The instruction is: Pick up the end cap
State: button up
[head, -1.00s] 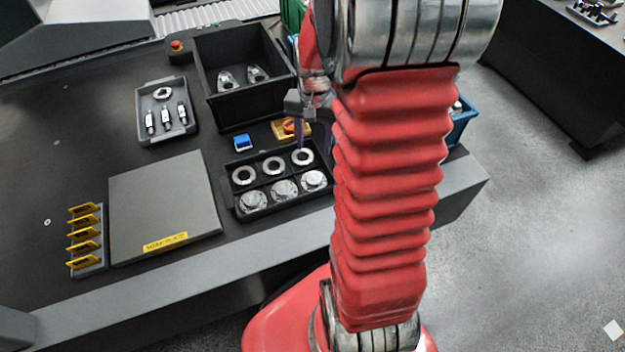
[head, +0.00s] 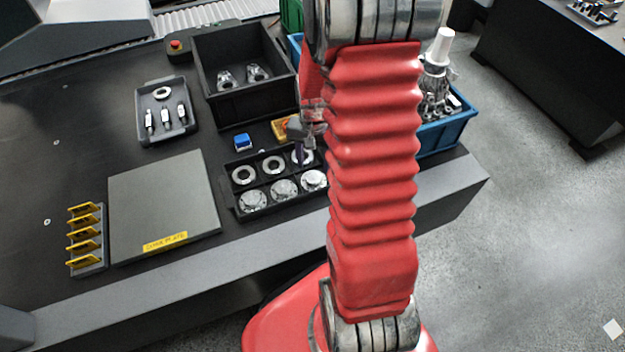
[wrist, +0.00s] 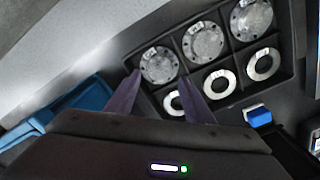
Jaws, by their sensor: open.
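Several round metal end caps with bolt holes and small white labels lie in one row of a black divided tray (head: 236,204). The rightmost end cap (head: 314,179) in the head view is the leftmost end cap (wrist: 159,66) in the wrist view. My gripper (wrist: 161,77) is open and empty. In the wrist view its two dark purple fingertips appear on either side of that cap's lower part; contact and height cannot be told. In the head view my gripper (head: 300,158) is over the tray's right end, partly hiding a ring there.
Metal rings (head: 273,166) fill the tray's other row. A blue block (head: 243,142) and an orange-yellow item (head: 284,128) lie behind it. A deep black bin (head: 223,104) stands farther back; a blue bin (head: 447,132) is to the right. A grey plate (head: 163,205) lies left.

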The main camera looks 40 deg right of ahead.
aim_at(313, 176)
jog(key=shift+s+a+f, duration=0.1)
jog(key=shift+f, duration=2.5)
jog(key=shift+c, duration=0.2)
jog(key=c, duration=0.9)
